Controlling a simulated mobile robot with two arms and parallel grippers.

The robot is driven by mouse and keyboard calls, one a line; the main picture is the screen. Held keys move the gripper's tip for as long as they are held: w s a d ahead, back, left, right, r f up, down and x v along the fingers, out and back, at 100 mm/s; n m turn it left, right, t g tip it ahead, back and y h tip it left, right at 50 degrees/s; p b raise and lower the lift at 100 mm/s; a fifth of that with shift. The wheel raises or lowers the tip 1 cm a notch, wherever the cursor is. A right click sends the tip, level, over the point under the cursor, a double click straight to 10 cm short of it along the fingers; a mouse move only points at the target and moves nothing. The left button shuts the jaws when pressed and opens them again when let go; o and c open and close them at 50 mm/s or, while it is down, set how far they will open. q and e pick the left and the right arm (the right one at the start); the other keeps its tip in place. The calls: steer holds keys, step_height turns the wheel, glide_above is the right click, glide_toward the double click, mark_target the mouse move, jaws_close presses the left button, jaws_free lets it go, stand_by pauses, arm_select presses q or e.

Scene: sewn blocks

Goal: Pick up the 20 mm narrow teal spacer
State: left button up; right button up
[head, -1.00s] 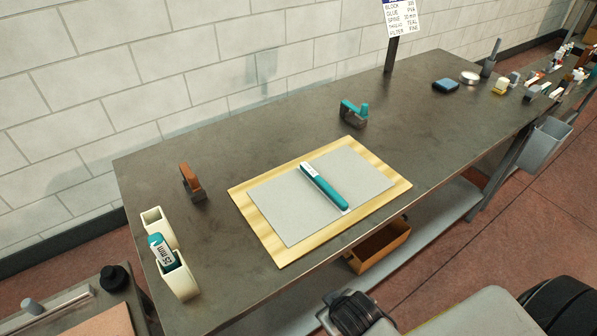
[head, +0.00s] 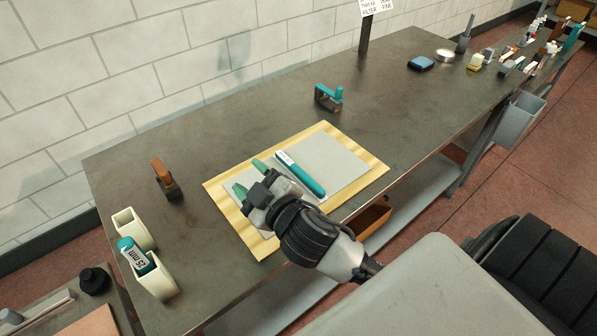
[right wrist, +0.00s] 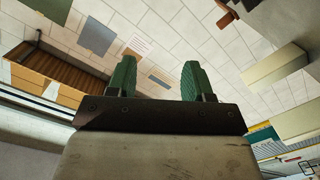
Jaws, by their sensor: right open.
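A teal spacer (head: 308,181) with a white label at its upper end lies on the grey sheet (head: 335,153) on the yellow board (head: 365,178). Its label is too small to read. My right gripper (head: 250,178) is over the left part of the sheet, left of the spacer, with its green fingers apart and nothing between them. The open fingers also show in the right wrist view (right wrist: 160,80). Another teal piece (head: 135,256), marked 25 mm, sits in a cream holder (head: 158,282) at the left. My left gripper is not in view.
A brown clamp-like piece (head: 166,178) stands left of the board, and a teal one (head: 328,97) behind it. A blue pad (head: 420,63) and several small items are at the far right. An orange-brown bin (head: 372,220) is below the front edge. The bench between is clear.

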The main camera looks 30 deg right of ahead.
steer(key=w+a+r+n+g+y, duration=0.2)
steer(key=a+r+n+y, duration=0.65)
steer(key=n+y, duration=0.6)
steer(key=n+g+h, duration=1.4)
steer(key=h, duration=0.2)
glide_toward(299, 169)
steer(key=f, duration=0.2)
steer(key=f+p, duration=0.1)
steer(key=f, duration=0.1)
steer(key=shift+d, duration=0.25)
steer(key=f, duration=0.1)
steer(key=f+p, duration=0.1)
steer(key=f, duration=0.1)
steer(key=w+f, duration=0.1)
steer(key=shift+a+f+p, duration=0.3)
steer(key=shift+f+p, duration=0.05)
steer(key=shift+f, duration=0.35)
jaws_close()
